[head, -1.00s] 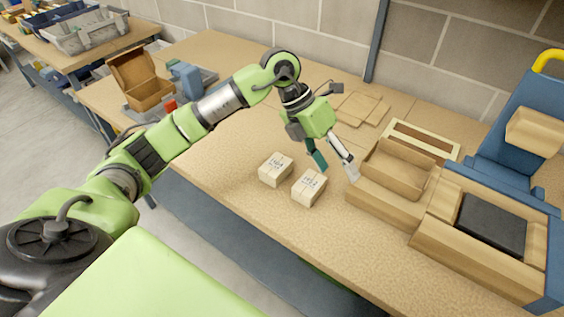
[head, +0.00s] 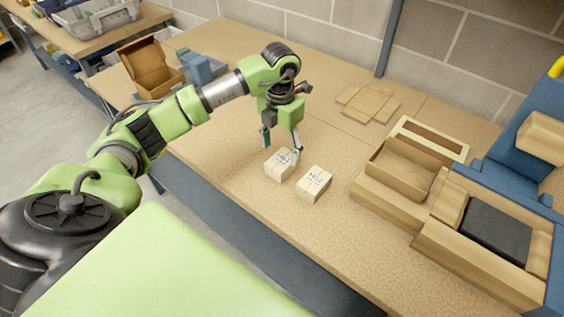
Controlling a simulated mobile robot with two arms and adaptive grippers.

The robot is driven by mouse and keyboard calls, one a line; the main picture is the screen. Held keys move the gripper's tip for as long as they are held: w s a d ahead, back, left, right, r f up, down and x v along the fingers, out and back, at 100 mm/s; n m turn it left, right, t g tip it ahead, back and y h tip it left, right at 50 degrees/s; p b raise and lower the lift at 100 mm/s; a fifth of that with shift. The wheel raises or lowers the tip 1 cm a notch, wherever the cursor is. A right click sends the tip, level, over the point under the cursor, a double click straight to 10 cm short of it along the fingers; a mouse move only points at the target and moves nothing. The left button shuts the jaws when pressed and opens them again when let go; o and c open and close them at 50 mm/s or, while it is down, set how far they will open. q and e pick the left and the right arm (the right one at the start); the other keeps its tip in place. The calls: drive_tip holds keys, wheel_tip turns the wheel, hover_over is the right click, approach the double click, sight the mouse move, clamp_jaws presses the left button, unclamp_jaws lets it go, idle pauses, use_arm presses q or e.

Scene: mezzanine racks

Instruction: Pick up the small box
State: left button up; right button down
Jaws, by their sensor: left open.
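Two small light cardboard boxes with dark print lie side by side on the wooden table (head: 235,175), with a narrow gap between them. The left small box (head: 277,167) is partly covered at its upper right by a finger of my left gripper (head: 281,150). The right small box (head: 314,183) is fully in view and apart from the gripper. My left gripper points down, open, with one finger behind the left box and one at its right side. I cannot tell whether the fingers touch it. My right gripper does not show.
An open cardboard box (head: 152,67) stands at the table's far left. Flat cardboard pieces (head: 368,103) lie near the wall. A wooden tray (head: 400,177) and a blue machine (head: 505,160) fill the right side. The front middle of the table is clear.

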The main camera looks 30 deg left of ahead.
sight(282, 159)
use_arm(q)
drive_tip(key=shift+s+d+f+p, duration=0.1)
drive_tip(key=shift+f+p, duration=0.25)
drive_tip(key=shift+f, duration=0.05)
wheel_tip(282, 159, down, 4)
drive_tip(key=shift+r+p, duration=0.2)
drive_tip(key=shift+p, duration=0.6)
drive_tip(key=shift+f, duration=0.35)
drive_tip(key=c, duration=1.2)
drive_tip(key=shift+r, duration=0.1)
